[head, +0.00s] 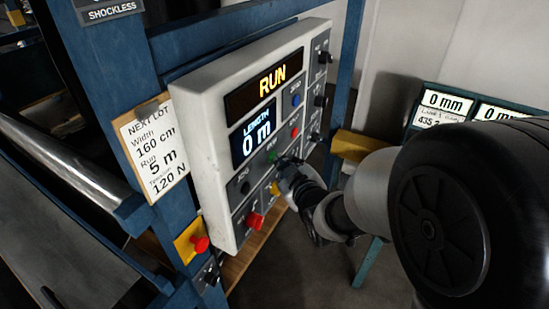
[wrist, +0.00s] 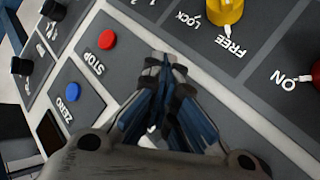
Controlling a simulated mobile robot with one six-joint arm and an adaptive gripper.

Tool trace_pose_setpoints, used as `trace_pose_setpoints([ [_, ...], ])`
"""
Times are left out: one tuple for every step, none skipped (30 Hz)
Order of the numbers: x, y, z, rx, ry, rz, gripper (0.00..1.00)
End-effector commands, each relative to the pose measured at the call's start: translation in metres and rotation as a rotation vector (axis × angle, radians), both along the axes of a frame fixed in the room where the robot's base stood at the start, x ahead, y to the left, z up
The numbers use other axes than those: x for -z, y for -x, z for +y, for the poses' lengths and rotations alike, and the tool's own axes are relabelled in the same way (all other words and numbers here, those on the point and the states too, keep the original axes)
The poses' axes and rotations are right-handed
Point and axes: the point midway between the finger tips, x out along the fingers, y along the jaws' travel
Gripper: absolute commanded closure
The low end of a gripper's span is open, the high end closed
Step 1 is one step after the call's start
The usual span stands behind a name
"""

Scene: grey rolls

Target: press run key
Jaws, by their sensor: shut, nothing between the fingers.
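The pale control panel (head: 207,150) stands at the centre of the head view. Its upper display (head: 272,80) reads RUN in yellow, and the length display (head: 257,132) reads 0 m. A green key (head: 271,157) sits below the displays, partly behind my gripper (head: 282,162). My gripper is shut and empty, its tips at the panel by the green key. In the wrist view my gripper (wrist: 168,62) covers the spot beside the red STOP key (wrist: 107,39), and the green key is hidden there. I cannot tell whether the tips touch it.
The blue ZERO key (wrist: 74,92) and yellow FREE/LOCK knob (wrist: 225,10) are close by. A red switch (head: 255,221) and black knob (head: 245,188) sit lower on the panel. A red mushroom button (head: 200,244) is below left. A NEXT LOT card (head: 155,150) hangs at left.

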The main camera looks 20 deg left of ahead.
Motion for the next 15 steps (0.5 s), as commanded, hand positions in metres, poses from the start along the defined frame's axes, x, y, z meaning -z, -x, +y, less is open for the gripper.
trace_pose_setpoints([
  [-0.001,0.000,0.001,-0.001,-0.001,-0.002,1.00],
  [-0.001,0.000,0.001,-0.001,-0.001,-0.002,1.00],
  [-0.001,0.000,0.001,-0.002,-0.001,-0.002,1.00],
  [-0.001,0.000,0.001,-0.002,-0.001,-0.002,1.00],
  [-0.001,0.000,0.001,-0.002,-0.001,-0.002,1.00],
  [-0.001,0.000,0.000,-0.002,-0.001,-0.002,1.00],
  [-0.001,0.000,0.000,-0.002,-0.001,-0.002,1.00],
  [-0.001,0.000,0.000,-0.001,-0.002,-0.003,1.00],
  [-0.001,0.000,-0.001,-0.001,-0.002,-0.003,1.00],
  [-0.001,0.000,-0.002,-0.001,-0.002,-0.003,1.00],
  [-0.001,0.000,-0.003,-0.001,-0.002,-0.003,1.00],
  [-0.001,0.000,-0.006,0.000,-0.002,-0.004,1.00],
  [-0.001,0.000,-0.007,0.000,-0.002,-0.004,1.00],
  [-0.002,0.000,-0.009,0.000,-0.002,-0.004,1.00],
  [-0.001,0.000,-0.011,0.001,-0.002,-0.004,1.00],
])
